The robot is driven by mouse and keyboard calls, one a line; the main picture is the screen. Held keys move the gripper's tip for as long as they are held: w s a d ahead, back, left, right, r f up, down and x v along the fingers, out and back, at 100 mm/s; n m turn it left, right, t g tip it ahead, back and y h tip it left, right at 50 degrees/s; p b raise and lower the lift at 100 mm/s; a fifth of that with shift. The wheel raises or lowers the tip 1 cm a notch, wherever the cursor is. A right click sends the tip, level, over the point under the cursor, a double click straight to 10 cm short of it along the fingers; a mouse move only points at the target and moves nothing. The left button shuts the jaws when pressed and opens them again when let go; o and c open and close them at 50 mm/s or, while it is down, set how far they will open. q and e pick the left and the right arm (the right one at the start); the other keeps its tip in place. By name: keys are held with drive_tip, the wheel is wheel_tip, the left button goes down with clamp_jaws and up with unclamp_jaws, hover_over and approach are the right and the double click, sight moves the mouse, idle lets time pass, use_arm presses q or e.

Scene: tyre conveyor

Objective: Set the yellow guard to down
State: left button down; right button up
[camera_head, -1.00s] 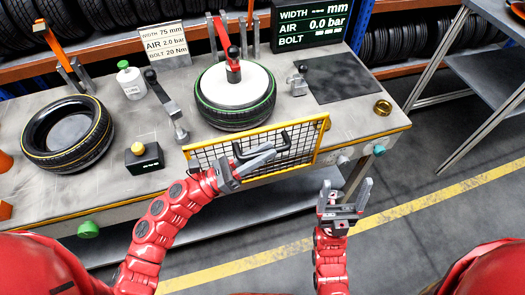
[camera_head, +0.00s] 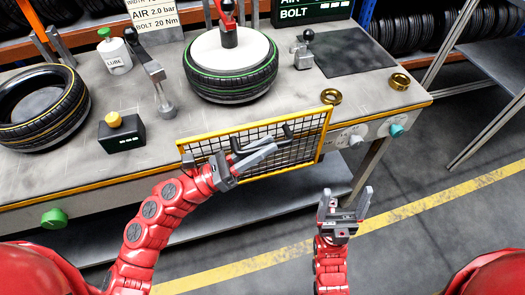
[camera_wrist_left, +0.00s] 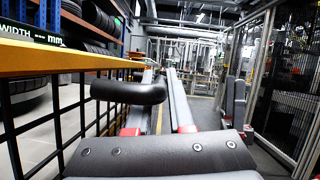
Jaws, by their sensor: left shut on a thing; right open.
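The yellow guard (camera_head: 216,133) is a yellow frame with black mesh at the front edge of the workbench. Its upper bar overlaps the bench edge in the head view, and its lower part hangs in front of the bench. My left gripper (camera_head: 255,156) is shut on the guard's black handle (camera_head: 284,140). The left wrist view shows the handle (camera_wrist_left: 128,92) by the fingers, with the yellow bar (camera_wrist_left: 60,62) at upper left; the exact finger contact is partly hidden. My right gripper (camera_head: 342,205) is open and empty, to the right of and below the guard.
On the workbench (camera_head: 80,175) stand a green-ringed tyre (camera_head: 232,88), a yellow-ringed tyre (camera_head: 62,125), a black box with a yellow button (camera_head: 122,135), a lube bottle (camera_head: 116,55) and brass rings (camera_head: 400,81). Floor right of the bench is clear.

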use_arm(q)
wheel_tip(320, 180, down, 11)
drive_tip(key=b, duration=1)
drive_tip(key=shift+f+b, duration=0.15)
drive_tip(key=shift+b, duration=0.2)
drive_tip(key=c, duration=0.8)
unclamp_jaws()
drive_tip(key=v, duration=1.7)
drive_tip(key=shift+a, duration=0.2)
